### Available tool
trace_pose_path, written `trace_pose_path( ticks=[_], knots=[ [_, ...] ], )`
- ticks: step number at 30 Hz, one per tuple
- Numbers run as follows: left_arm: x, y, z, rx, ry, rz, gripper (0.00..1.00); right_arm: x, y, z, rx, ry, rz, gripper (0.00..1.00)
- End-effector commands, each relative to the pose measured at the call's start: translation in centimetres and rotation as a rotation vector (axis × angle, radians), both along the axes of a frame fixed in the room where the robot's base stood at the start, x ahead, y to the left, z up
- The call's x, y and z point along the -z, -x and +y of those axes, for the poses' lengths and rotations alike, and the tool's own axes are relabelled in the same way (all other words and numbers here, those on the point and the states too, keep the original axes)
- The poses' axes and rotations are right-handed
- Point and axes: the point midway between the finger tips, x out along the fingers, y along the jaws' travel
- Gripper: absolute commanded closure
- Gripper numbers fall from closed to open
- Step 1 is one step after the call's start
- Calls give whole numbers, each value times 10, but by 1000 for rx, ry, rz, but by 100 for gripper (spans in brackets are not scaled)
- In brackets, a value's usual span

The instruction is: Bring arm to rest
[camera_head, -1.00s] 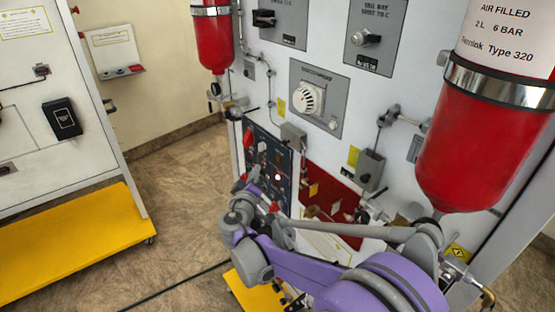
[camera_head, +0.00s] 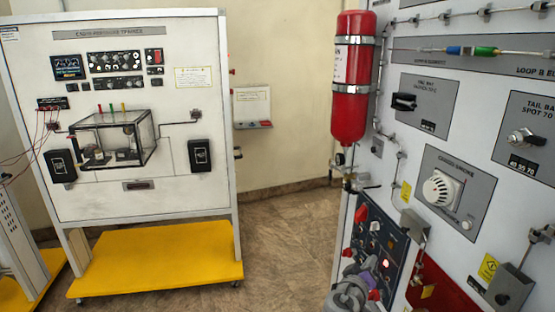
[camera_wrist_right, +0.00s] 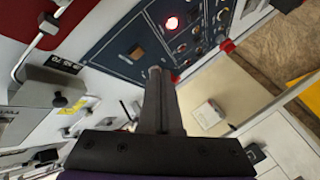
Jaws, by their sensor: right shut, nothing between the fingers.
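My right arm's grey and purple wrist (camera_head: 352,291) is at the bottom of the head view, in front of the lower part of the dark blue control panel (camera_head: 385,236). My right gripper (camera_wrist_right: 155,72) shows clearly in the right wrist view. Its dark fingers are shut together with nothing between them. They point toward the dark blue panel (camera_wrist_right: 122,42), which has a lit red lamp (camera_wrist_right: 171,23). I cannot tell whether the fingertips touch it. The rest of my right arm is outside the head view. My left gripper is not in view.
A red cylinder (camera_head: 351,75) hangs at the white trainer's left edge. A round white dial (camera_head: 437,188) and black switch (camera_head: 404,102) stick out. Another white trainer board (camera_head: 210,62) with a yellow base (camera_head: 150,258) stands left. Floor (camera_head: 290,235) between them is clear.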

Motion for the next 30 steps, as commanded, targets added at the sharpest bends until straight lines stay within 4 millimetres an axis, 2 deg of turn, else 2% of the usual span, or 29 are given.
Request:
trace_pose_path(
  ticks=[4, 8, 14, 18, 21, 24, 30],
  knots=[
    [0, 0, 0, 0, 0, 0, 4, 16, 58, -6, 43, -161, 106, 100],
    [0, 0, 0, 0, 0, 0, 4, 38, 110, 1, 55, -314, 211, 100],
    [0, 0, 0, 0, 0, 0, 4, 78, 189, 32, 24, -561, 366, 100],
    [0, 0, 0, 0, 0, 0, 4, 101, 236, 63, -30, -722, 454, 100],
    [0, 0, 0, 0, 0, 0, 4, 113, 259, 83, -70, -811, 497, 100],
    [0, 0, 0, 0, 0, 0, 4, 119, 274, 97, -101, -870, 521, 100],
    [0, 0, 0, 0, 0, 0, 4, 123, 282, 106, -123, -908, 537, 100]
  ],
)
